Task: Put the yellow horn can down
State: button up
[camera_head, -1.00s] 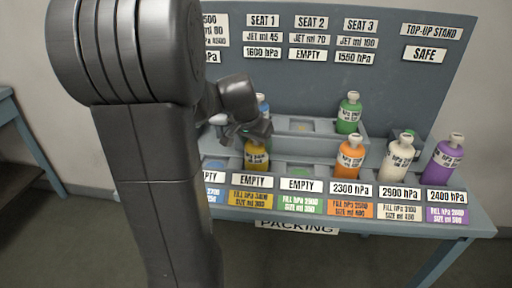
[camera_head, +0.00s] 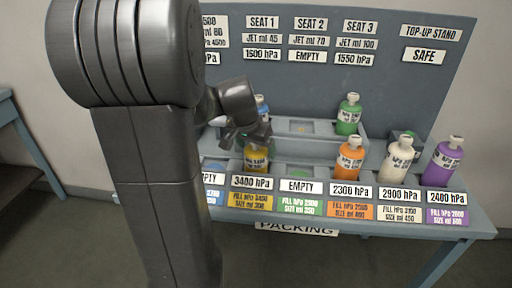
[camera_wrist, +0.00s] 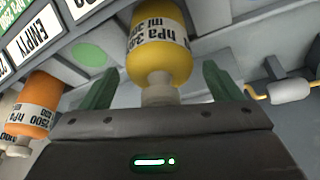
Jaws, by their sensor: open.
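The yellow horn can (camera_head: 256,160) stands in the front row behind the yellow fill label, partly hidden by my gripper (camera_head: 254,136). The plate in front of it reads 3400 hPa. In the wrist view the yellow can (camera_wrist: 158,45) shows its body and pale neck between my gripper's two green fingers (camera_wrist: 160,88). The fingers are open, with a gap on each side of the neck.
Beside it is an empty green-marked place (camera_head: 300,173), then orange (camera_head: 349,158), cream (camera_head: 397,160) and purple (camera_head: 443,162) cans. A green can (camera_head: 348,115) stands in the back row; a blue can (camera_head: 262,106) is partly hidden behind my gripper.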

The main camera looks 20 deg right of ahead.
jog(key=v, duration=1.1)
jog(key=shift+r+p, duration=0.2)
jog(key=shift+p, duration=0.15)
jog(key=shift+s+f, duration=0.1)
jog(key=shift+f, duration=0.05)
